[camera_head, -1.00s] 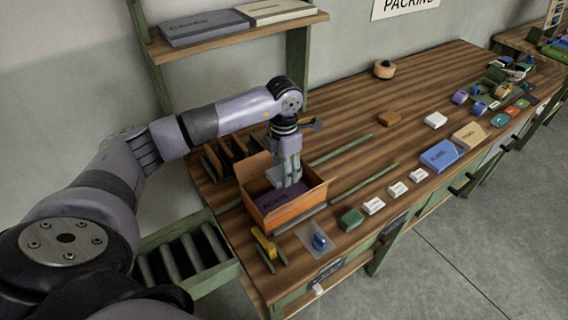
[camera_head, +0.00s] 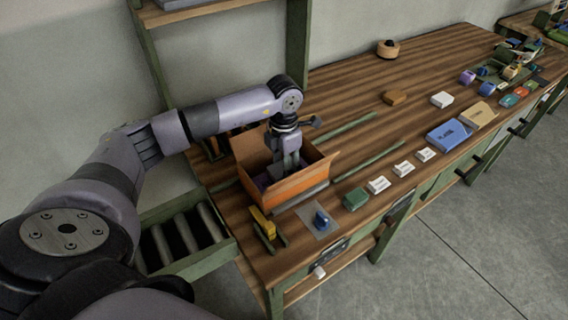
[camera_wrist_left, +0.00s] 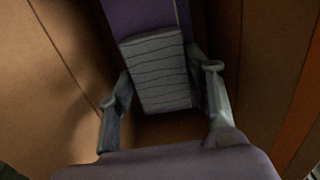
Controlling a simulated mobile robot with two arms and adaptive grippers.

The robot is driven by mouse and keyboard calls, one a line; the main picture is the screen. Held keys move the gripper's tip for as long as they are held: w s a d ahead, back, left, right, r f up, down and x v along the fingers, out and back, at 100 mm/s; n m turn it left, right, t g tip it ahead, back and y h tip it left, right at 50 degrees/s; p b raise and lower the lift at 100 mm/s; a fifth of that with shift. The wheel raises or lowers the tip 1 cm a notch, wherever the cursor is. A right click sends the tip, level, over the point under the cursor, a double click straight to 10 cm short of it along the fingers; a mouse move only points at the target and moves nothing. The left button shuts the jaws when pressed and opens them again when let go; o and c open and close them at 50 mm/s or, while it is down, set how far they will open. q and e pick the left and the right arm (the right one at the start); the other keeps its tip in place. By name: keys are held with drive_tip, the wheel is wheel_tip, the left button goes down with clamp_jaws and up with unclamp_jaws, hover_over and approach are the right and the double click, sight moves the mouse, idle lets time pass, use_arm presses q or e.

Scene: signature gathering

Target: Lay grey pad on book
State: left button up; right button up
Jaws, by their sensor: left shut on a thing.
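An open orange box (camera_head: 297,187) stands on the workbench near its left end. A purple book (camera_wrist_left: 146,14) lies inside it; a dark purple bit of it shows in the head view (camera_head: 262,181). My left gripper (camera_head: 284,168) points down inside the box, its fingertips hidden by the box's front wall. In the left wrist view the left gripper (camera_wrist_left: 162,88) is shut on a grey ribbed pad (camera_wrist_left: 158,72), one finger on each side. The pad is over the book; I cannot tell whether it touches it. My right gripper is not in view.
Box walls stand close around the gripper. In front of the box are a yellow tool (camera_head: 262,222) and a blue knob on a grey plate (camera_head: 320,221). A green block (camera_head: 355,199) and small white boxes line the front edge. The bench middle is mostly clear.

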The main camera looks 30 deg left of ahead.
use_arm(q)
drive_tip(key=shift+f+b, duration=0.5)
drive_tip(key=shift+f, duration=0.15)
drive_tip(key=o, duration=1)
wheel_tip(320, 180, up, 8)
drive_tip(key=p, duration=0.5)
wheel_tip(320, 180, up, 9)
drive_tip(key=p, duration=0.5)
idle(0.6)
